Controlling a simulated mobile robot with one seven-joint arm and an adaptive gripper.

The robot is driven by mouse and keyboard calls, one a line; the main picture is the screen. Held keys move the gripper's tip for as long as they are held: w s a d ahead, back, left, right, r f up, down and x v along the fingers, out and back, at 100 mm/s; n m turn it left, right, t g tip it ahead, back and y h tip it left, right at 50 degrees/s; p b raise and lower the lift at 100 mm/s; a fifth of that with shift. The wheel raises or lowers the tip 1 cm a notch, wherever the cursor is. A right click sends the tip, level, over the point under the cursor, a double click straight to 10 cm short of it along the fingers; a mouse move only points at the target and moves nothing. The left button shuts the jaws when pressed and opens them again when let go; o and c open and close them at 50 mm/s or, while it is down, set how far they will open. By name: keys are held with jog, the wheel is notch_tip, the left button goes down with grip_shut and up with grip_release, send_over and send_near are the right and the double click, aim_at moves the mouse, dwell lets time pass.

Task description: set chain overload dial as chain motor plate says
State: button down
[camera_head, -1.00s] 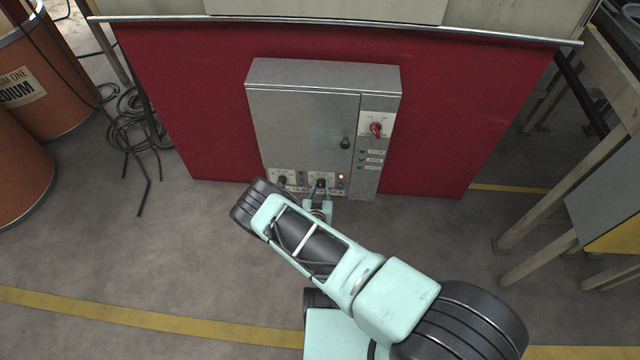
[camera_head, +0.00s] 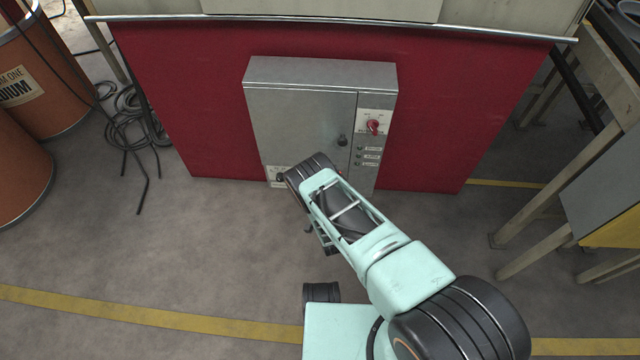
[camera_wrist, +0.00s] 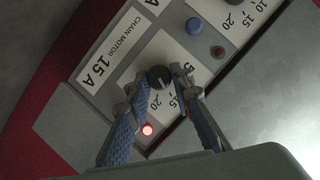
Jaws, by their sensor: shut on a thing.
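In the wrist view a dark round dial knob (camera_wrist: 158,76) sits on a pale scale plate, between the two fingertips of my gripper (camera_wrist: 160,80). The fingers close on it from both sides. A pale mark shows on the knob, but its exact setting is unclear. Parts of the printed scale are hidden by the fingers. Beside it, the chain motor plate (camera_wrist: 104,60) reads "CHAIN MOTOR 15 A". In the head view my arm hides the gripper and this dial on the lower part of the grey cabinet (camera_head: 300,115).
A blue button (camera_wrist: 194,25) and a dark red button (camera_wrist: 218,52) sit near a second scale (camera_wrist: 245,14). A red rotary switch (camera_head: 373,126) and a door knob (camera_head: 342,141) stick out from the cabinet. Drums (camera_head: 45,80) stand left.

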dwell(0.4)
jog(key=c, duration=1.7)
grip_release()
jog(key=shift+a, duration=0.1)
